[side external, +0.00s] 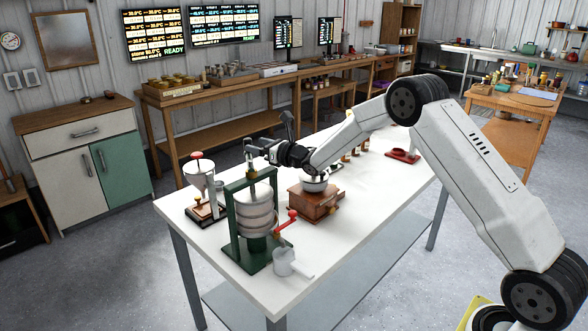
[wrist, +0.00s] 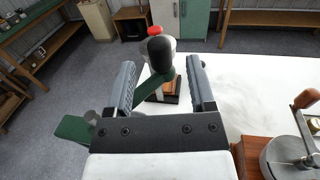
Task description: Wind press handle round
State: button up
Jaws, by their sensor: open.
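The press (side external: 257,218) has a green frame around a pale ribbed cylinder and stands at the near left end of the white table. A brass-coloured screw (side external: 249,160) rises from its top. My gripper (side external: 253,149) is at the top of the press, close beside the screw. In the wrist view my gripper (wrist: 160,62) is open, with a dark rounded knob (wrist: 161,55) between its jaws; gaps show on both sides. A green bar of the press (wrist: 152,90) runs slantwise below the knob. The handle's full shape is hidden by the gripper.
A funnel-topped device (side external: 200,180) with a red knob stands left of the press. A wooden grinder (side external: 316,203) stands to the right. A white cup (side external: 283,263) is in front, near the table edge. A red-knobbed lever (side external: 287,219) sticks out at the press's right.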

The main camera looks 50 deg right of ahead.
aim_at(251, 143)
jog(key=shift+w+a, duration=0.2)
jog(key=shift+w, duration=0.85)
jog(key=shift+w+a, duration=0.2)
jog(key=shift+w, duration=0.85)
grip_shut()
